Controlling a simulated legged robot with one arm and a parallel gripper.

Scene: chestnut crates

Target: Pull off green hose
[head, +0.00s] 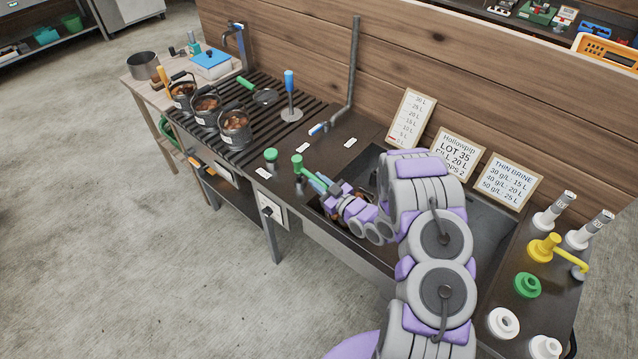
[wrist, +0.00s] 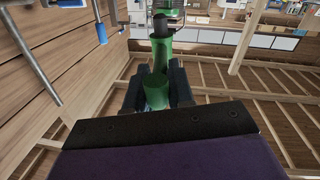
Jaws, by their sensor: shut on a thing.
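The green hose (head: 298,165) shows in the head view at the front edge of the counter, by the left end of the sink, as an upright green end with a short arm running toward my gripper. My gripper (head: 326,187) is at that arm. In the wrist view my gripper (wrist: 157,92) has its two dark fingers on either side of the green hose (wrist: 158,62), shut on it. The hose has a tapered green body with a dark band near its far end. The head view does not show whether its upright end is seated on anything.
A green knob (head: 271,155) stands just left of the hose. Several pots (head: 235,130) of chestnuts stand on the slatted rack. The sink (head: 484,222) lies beneath and behind my arm. A green fitting (head: 527,285) and a yellow fitting (head: 543,248) stand at right.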

